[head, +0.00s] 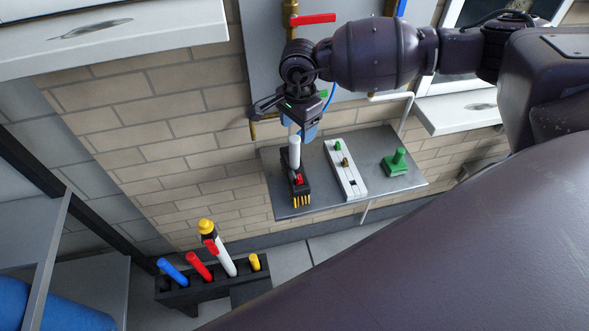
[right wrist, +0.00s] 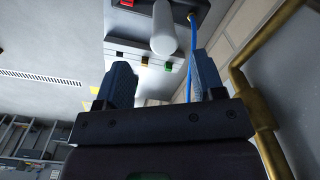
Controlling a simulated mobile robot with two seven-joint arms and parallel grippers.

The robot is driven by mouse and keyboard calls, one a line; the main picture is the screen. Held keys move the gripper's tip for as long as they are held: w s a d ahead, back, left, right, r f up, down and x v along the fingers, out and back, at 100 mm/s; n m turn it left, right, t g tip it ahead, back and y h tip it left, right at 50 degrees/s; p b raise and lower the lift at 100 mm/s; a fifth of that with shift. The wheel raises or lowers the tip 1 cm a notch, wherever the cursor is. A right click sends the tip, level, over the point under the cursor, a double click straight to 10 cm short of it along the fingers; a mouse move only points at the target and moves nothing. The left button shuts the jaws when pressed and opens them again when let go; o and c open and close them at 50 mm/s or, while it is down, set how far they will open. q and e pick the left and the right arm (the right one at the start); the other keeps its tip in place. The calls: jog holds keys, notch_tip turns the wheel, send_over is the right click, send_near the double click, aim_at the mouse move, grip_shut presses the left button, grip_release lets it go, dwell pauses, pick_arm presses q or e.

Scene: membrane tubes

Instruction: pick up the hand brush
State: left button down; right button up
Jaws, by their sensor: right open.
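The hand brush (head: 296,155) stands at the left end of the grey wall shelf, its white handle pointing up, with a black and red head and yellow bristles at the bottom. My right gripper (head: 303,124) is open just above and around the handle's top in the head view; whether it touches cannot be told. In the right wrist view the white handle (right wrist: 163,28) points toward the gap between the two blue fingers (right wrist: 163,76), a little beyond their tips and apart from them. The brush head is partly cut off there. My left gripper is not in view.
The grey shelf (head: 277,199) also holds a white block with green and brown knobs (head: 345,172) and a green stamp-like piece (head: 398,162). A black rack (head: 180,297) with coloured handles stands below. Brass pipe (right wrist: 262,120) and a blue cable (right wrist: 189,60) run close by.

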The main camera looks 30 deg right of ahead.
aim_at(294, 138)
jog(key=shift+w+a+f+p, duration=0.15)
jog(key=shift+f+p, duration=0.15)
jog(key=shift+f, duration=1.2)
jog(key=shift+w+a+f+p, duration=0.15)
jog(key=shift+f+p, duration=0.15)
jog(key=shift+f, duration=1.15)
jog(key=shift+c, duration=0.2)
grip_shut()
jog(key=shift+r, duration=0.1)
